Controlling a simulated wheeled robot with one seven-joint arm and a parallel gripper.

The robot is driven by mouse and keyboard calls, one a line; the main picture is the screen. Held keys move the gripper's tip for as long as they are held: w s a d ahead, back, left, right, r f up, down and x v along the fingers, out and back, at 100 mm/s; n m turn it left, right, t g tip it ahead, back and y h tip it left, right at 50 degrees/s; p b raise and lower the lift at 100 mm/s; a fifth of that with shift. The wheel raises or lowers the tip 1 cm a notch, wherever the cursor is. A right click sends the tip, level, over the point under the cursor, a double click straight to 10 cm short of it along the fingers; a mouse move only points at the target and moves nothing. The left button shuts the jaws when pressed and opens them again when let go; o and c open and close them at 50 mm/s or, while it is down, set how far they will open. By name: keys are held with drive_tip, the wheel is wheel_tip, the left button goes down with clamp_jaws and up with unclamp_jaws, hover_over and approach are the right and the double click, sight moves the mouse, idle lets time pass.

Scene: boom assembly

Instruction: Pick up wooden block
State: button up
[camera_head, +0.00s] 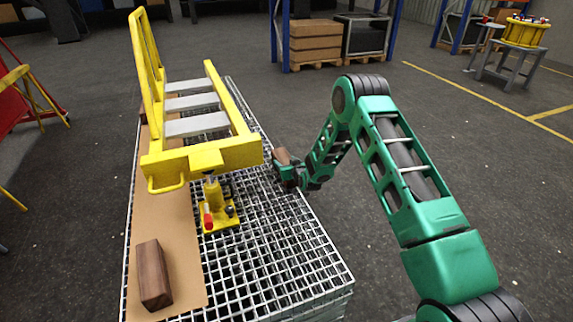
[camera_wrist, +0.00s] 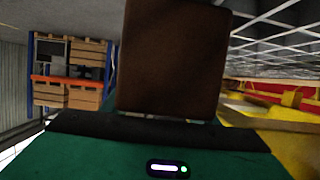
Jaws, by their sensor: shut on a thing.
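A dark brown wooden block (camera_wrist: 172,60) fills the middle of the wrist view, standing up from the dark gripper edge. In the head view only a small part of this block (camera_head: 283,156) shows beside my gripper (camera_head: 283,166), at the right edge of the metal grating. My gripper is shut on this block. A second wooden block (camera_head: 153,274) lies on the brown board at the front left, well apart from my gripper. Whether the held block touches the grating cannot be told.
A yellow frame with grey steps (camera_head: 205,158) stands on the grating table (camera_head: 290,262), left of my gripper. A brown board (camera_head: 185,245) covers the table's left side. Shelving with wooden crates (camera_head: 315,42) stands behind. The floor right of the table is open.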

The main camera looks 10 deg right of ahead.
drive_tip(key=shift+w+d, duration=0.1)
drive_tip(key=shift+d, duration=0.35)
drive_tip(key=o, duration=1.6)
drive_tip(key=v, duration=1)
drive_tip(key=shift+s+r, duration=0.1)
drive_tip(key=shift+s, duration=0.25)
drive_tip(key=shift+d, duration=0.1)
